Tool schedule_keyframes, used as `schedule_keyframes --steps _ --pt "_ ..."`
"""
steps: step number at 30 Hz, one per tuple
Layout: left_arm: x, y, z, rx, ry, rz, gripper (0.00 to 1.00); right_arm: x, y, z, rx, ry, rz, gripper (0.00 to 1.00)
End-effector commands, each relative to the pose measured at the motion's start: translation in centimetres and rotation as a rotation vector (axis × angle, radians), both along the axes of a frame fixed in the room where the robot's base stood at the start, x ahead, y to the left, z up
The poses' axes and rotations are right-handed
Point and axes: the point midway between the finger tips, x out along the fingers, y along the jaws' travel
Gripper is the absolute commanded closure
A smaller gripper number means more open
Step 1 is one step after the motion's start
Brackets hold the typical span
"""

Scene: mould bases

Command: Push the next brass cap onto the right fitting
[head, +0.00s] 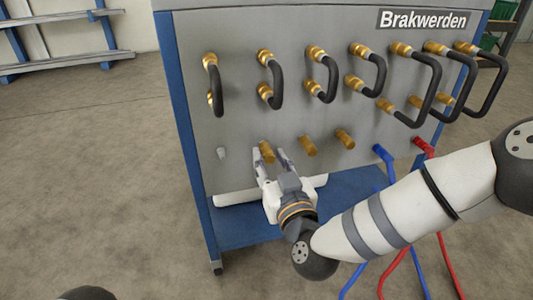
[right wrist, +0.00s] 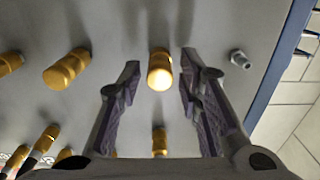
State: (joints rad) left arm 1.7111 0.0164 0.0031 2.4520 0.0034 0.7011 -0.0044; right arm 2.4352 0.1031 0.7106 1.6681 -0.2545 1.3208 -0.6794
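A brass cap (head: 267,151) sticks out from the lower row of the grey panel (head: 240,125). It also shows in the right wrist view (right wrist: 160,72). My right gripper (head: 270,158) is open around it, one finger on each side, with gaps between cap and fingers in the wrist view. Two more brass caps (head: 308,146) (head: 344,139) stand to its right in the head view. A bare grey fitting (head: 221,153) is left of the gripper and shows at right in the wrist view (right wrist: 240,59). How far the caps are seated is unclear. My left gripper is not in view.
Several black hose loops (head: 277,85) on brass couplings fill the upper panel. A blue hose (head: 385,156) and a red hose (head: 424,148) hang at the lower right, behind my right forearm. A blue shelf (head: 240,228) lies below. The floor at left is clear.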

Motion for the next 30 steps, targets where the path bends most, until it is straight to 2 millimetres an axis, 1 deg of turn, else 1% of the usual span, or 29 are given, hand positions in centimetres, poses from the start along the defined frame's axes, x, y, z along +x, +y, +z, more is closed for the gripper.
schedule_keyframes --steps 1,3,10,30 --pt "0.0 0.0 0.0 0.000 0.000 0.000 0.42 0.0 0.0 0.0 0.000 0.000 0.000 0.86" --pt "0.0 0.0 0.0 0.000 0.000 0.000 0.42 0.0 0.0 0.0 0.000 0.000 0.000 1.00" --pt "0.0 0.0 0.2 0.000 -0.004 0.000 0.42 -0.3 -0.1 0.1 -0.001 0.000 0.000 1.00" --pt "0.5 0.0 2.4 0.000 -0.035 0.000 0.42 -3.6 -1.2 0.2 -0.001 0.000 0.000 1.00"
